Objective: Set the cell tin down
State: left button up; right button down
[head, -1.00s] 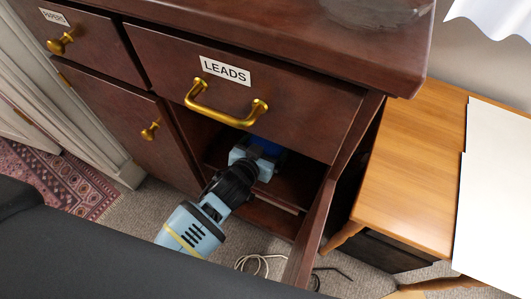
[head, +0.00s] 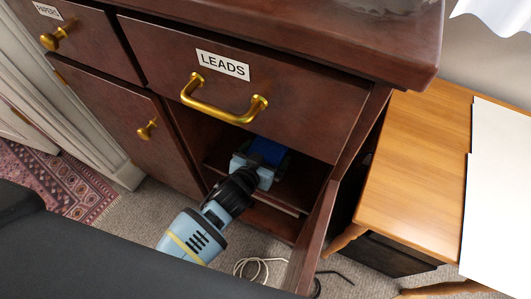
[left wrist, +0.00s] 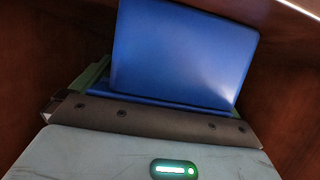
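A blue box-like thing (head: 267,151), which I take for the cell tin, is inside the open cabinet compartment below the drawer labelled LEADS. In the left wrist view the blue thing (left wrist: 182,55) fills the upper middle, directly beyond my gripper's housing. My left gripper (head: 257,163) reaches into the compartment, right at the blue thing. Its fingers are hidden in both views, so I cannot see whether they are closed on it. A green edge (left wrist: 90,78) shows beside the blue thing at its lower left. My right gripper is not in view.
The LEADS drawer (head: 245,98) with its brass handle hangs just above my left arm. The open cabinet door (head: 316,235) stands to its right. A wooden table (head: 417,170) with white sheets (head: 500,190) is at the right. A pale cable (head: 252,266) lies on the carpet.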

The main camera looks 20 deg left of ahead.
pick_arm(q)
jog(key=shift+r, duration=0.1)
jog(key=shift+s+r, duration=0.15)
jog(key=p+v, duration=0.3)
jog(key=v, duration=0.8)
jog(key=shift+s+r+p, duration=0.2)
jog(key=shift+s+p, duration=0.1)
jog(key=shift+a, duration=0.15)
